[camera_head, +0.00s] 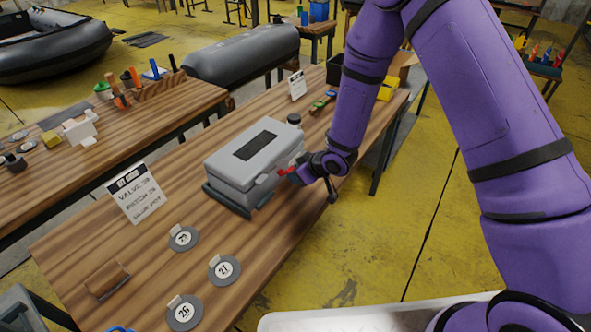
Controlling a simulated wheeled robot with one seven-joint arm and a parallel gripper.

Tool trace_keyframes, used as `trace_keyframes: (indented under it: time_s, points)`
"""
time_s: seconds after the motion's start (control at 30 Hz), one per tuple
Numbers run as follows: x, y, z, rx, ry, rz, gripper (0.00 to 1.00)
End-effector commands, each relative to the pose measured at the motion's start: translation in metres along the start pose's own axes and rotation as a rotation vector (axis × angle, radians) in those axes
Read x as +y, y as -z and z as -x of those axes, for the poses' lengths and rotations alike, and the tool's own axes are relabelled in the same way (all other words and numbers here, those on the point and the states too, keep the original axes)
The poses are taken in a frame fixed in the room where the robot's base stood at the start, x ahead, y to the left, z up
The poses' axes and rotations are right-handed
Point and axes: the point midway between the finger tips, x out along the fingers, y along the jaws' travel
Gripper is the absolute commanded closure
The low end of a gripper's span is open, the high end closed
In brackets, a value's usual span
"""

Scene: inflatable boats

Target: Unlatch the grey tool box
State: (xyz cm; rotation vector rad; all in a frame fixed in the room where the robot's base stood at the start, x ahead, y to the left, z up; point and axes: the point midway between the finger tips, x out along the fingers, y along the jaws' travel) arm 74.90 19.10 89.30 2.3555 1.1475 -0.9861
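The grey tool box (232,168) stands on the wooden table, its lid down, with a dark panel on top. It sits in a dark low frame or tray (227,200). A small red latch (283,171) shows on its right side. My gripper (294,172) is at that side, its tip at or very near the red latch. I cannot tell whether it touches or grips the latch. The fingers are small and partly hidden by the wrist, so their opening does not show.
A sign card (139,192) and round numbered tags (224,270) lie left of and in front of the box. A dark round-topped item (294,119) stands close behind it. A wooden block (107,281) lies at the front left. Yellow floor (400,220) is open to the right.

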Motion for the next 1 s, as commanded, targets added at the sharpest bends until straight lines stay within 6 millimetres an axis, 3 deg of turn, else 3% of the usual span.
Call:
trace_keyframes:
  time_s: [0.43,1.0]
  points:
    - [0.000,-0.017,-0.007,0.238,0.001,-0.003,0.94]
    - [-0.001,-0.018,-0.009,0.283,0.003,0.000,0.94]
